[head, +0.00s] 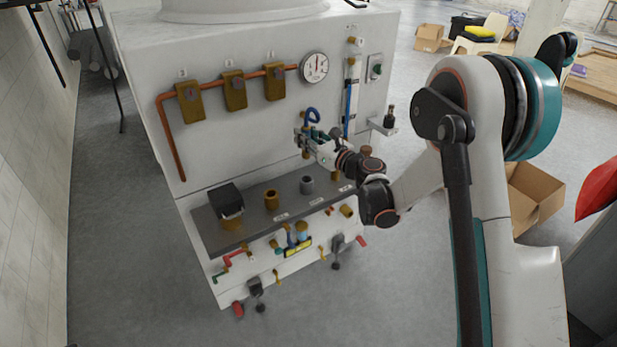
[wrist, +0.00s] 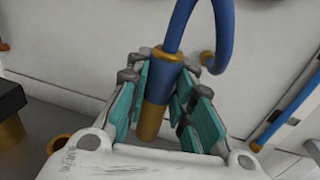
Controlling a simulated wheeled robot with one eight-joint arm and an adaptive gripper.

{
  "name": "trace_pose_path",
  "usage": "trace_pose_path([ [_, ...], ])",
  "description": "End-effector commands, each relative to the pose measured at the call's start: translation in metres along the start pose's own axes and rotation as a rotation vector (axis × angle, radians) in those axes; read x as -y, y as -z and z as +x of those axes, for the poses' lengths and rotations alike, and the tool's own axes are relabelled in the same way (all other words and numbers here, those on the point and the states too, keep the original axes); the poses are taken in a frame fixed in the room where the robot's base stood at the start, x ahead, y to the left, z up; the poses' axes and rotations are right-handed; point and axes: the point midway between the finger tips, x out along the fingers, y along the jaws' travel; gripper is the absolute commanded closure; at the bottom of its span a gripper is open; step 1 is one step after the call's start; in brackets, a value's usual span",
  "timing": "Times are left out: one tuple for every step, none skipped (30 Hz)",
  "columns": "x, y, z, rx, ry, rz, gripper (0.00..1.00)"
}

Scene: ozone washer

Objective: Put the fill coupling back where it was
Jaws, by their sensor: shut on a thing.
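The fill coupling (wrist: 152,120) is a brass cylinder with a blue upper part, on the end of a curved blue hose (wrist: 178,25). My gripper (wrist: 160,95) is shut on it, with teal pads on either side. In the head view my gripper (head: 312,140) is in front of the white machine's panel, above the grey shelf (head: 245,228). The blue hose loop (head: 312,114) rises just above the gripper.
On the shelf stand a black-topped brass piece (head: 228,200), a brass cup (head: 271,199) and a grey cup (head: 307,185). A side bracket (head: 383,127) holds a small dark bottle. Copper pipe, brass valves and a gauge (head: 314,66) are on the panel.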

Motion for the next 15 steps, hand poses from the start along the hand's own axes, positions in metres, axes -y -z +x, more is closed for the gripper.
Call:
trace_pose_path([
  [0.001, 0.017, 0.000, 0.000, 0.000, 0.000, 1.00],
  [0.001, 0.025, 0.000, 0.000, 0.000, 0.000, 1.00],
  [0.001, 0.035, 0.000, 0.000, 0.000, 0.000, 1.00],
  [0.000, 0.042, 0.000, 0.000, 0.000, 0.000, 1.00],
  [0.001, 0.049, 0.000, 0.000, 0.000, 0.000, 1.00],
  [0.000, 0.057, 0.000, 0.000, 0.000, 0.000, 1.00],
  [0.000, 0.063, 0.000, 0.000, 0.000, 0.000, 1.00],
  [0.000, 0.068, 0.000, 0.000, 0.000, 0.000, 1.00],
  [0.001, 0.074, 0.000, 0.000, 0.000, 0.000, 1.00],
  [0.000, 0.077, 0.000, 0.000, 0.000, 0.000, 1.00],
  [0.000, 0.080, 0.000, 0.000, 0.000, 0.000, 1.00],
  [0.000, 0.083, 0.000, 0.000, 0.000, 0.000, 1.00],
  [0.000, 0.085, 0.000, 0.000, 0.000, 0.000, 1.00],
  [0.000, 0.086, 0.000, 0.000, 0.000, 0.000, 1.00],
  [0.000, 0.087, 0.000, 0.000, 0.000, 0.000, 1.00],
])
